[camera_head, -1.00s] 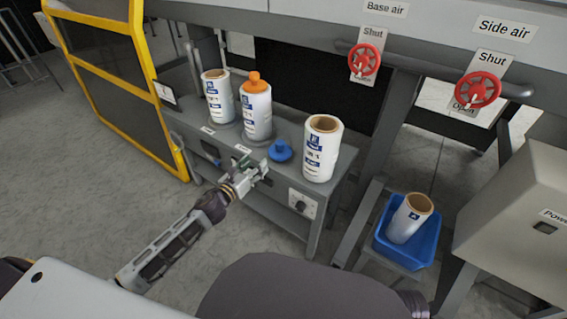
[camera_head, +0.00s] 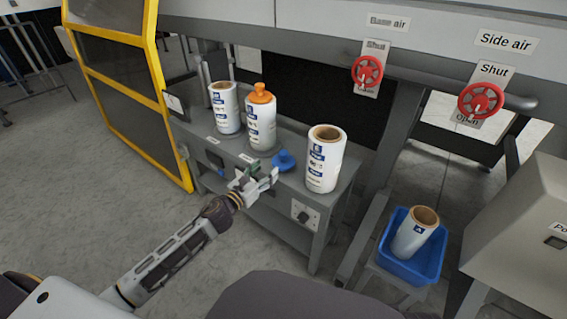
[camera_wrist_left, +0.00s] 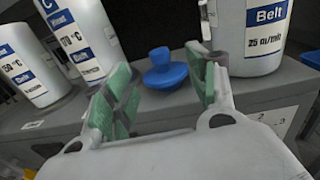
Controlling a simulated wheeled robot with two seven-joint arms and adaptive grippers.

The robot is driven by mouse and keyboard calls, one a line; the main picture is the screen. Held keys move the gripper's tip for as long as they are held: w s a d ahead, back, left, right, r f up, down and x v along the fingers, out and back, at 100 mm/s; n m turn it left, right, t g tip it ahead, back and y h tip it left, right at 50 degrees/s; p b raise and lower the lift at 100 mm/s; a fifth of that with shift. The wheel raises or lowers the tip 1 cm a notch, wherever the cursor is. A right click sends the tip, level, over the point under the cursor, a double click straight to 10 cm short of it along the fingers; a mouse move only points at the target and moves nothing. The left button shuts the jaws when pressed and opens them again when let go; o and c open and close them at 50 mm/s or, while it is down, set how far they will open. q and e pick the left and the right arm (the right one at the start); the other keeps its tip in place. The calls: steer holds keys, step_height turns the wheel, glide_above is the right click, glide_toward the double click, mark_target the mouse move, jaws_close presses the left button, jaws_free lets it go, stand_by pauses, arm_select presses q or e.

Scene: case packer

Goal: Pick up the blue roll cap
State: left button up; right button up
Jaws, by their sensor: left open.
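The blue roll cap (camera_head: 284,160) sits on the grey bench top, between the roll with the orange cap and the right-hand roll. It is a disc with a round knob. In the left wrist view the cap (camera_wrist_left: 165,70) shows beyond and between the open fingers, apart from them. My left gripper (camera_head: 262,179) is open and empty at the front edge of the bench, just short of the cap. Its green finger pads (camera_wrist_left: 160,95) show in the wrist view. My right gripper is not in view.
White rolls (camera_head: 225,108) and (camera_head: 324,160) and an orange-capped roll (camera_head: 261,125) stand on the bench (camera_head: 262,220). A blue bin (camera_head: 408,268) holding a roll stands at right. Red valves (camera_head: 367,71) are above. A yellow-framed guard (camera_head: 160,85) is at left.

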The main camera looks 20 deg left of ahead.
mark_target(277, 159)
arm_select(q)
steer(key=shift+b+x, duration=0.35)
steer(key=shift+x, duration=2.75)
steer(key=shift+w+d, duration=0.15)
steer(key=shift+w, duration=0.55)
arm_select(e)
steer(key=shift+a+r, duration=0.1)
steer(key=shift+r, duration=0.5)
